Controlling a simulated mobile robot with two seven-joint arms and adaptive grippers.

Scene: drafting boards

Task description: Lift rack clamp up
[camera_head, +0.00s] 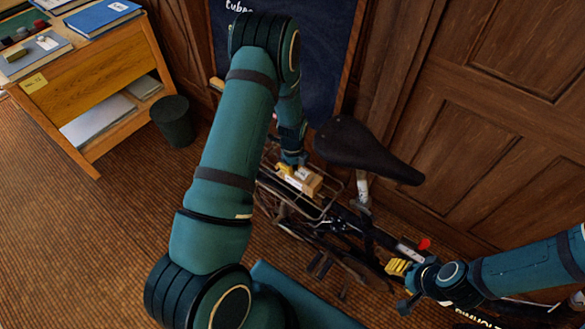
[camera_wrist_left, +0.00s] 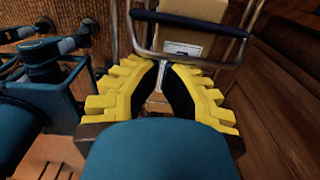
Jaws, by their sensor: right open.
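The bicycle's rear rack (camera_head: 288,200) is thin metal wire. In the left wrist view, a wire loop with a black crossbar (camera_wrist_left: 190,22), which looks like the rack clamp, lies across a cardboard box. My left gripper (camera_head: 290,169) points down at the rack beside the box. In the left wrist view its yellow fingers (camera_wrist_left: 163,64) converge with a narrow gap, their tips at the loop's near wire; I cannot tell whether they grip it. My right gripper (camera_head: 396,268) is open, low at the right near the bicycle frame.
The cardboard box (camera_head: 304,181) sits on the rack. The black saddle (camera_head: 360,150) stands just right of it. A wooden panelled wall (camera_head: 480,130) and a blackboard (camera_head: 310,45) are behind. A desk (camera_head: 95,95) and dark bin (camera_head: 173,122) stand left. Floor at lower left is clear.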

